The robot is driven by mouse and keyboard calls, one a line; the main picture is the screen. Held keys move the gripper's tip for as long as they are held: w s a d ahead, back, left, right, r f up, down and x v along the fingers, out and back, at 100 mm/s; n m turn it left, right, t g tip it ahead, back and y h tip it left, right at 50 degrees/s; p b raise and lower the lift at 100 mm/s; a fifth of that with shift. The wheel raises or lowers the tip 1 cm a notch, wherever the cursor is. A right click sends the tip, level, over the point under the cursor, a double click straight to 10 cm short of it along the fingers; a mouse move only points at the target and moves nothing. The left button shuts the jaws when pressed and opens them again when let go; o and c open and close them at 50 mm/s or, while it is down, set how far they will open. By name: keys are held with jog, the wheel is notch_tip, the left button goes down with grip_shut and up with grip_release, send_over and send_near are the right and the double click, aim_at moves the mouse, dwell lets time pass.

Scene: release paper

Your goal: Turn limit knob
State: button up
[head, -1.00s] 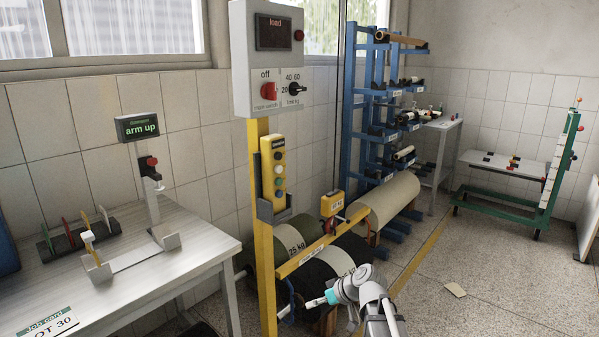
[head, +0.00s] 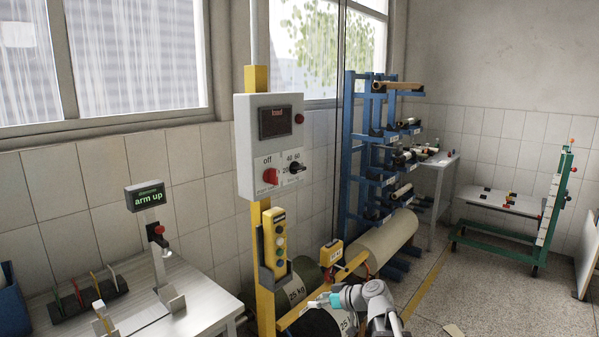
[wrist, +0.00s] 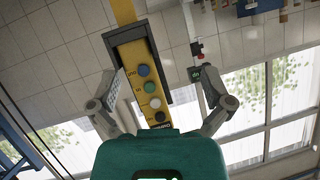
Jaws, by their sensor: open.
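The limit knob (head: 297,168) is a small black knob on the right of the grey control box (head: 262,188), with 20, 40 and 60 printed around it. Its exact setting is too small to read. The red main switch (head: 270,176), marked off, is to its left. My gripper (head: 316,301) is well below and a little right of the box, apart from the knob. In the wrist view, my gripper (wrist: 164,82) has its fingers spread wide. The yellow button pendant (wrist: 150,88) shows between them, upside down; the knob is not visible there.
The yellow pendant (head: 279,246) hangs on the yellow post (head: 264,315) below the box. A small yellow scale box (head: 331,254) and large rolls (head: 384,244) are behind my arm. A table (head: 205,295) stands left, a blue rack (head: 358,150) right.

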aim_at(302, 170)
jog(key=w+d+r+t+p, duration=0.1)
jog(key=w+r+t+p, duration=0.1)
jog(key=r+p, duration=0.6)
jog(key=w+d+r+t+y+p, duration=0.1)
jog(key=w+d+r+p, duration=0.1)
jog(key=r+p, duration=0.7)
jog(key=w+d+r+n+t+y+p, duration=0.1)
jog(key=w+r+p, duration=0.3)
jog(key=r, duration=1.3)
jog(key=d+t+p, duration=0.1)
jog(key=p, duration=0.3)
jog(key=shift+d+r+t, duration=0.25)
jog(key=shift+r+t, duration=0.05)
jog(key=shift+w, duration=0.15)
jog(key=x, duration=1.3)
jog(key=shift+w+a, duration=0.25)
jog(key=shift+a, duration=0.05)
jog(key=c, duration=1.1)
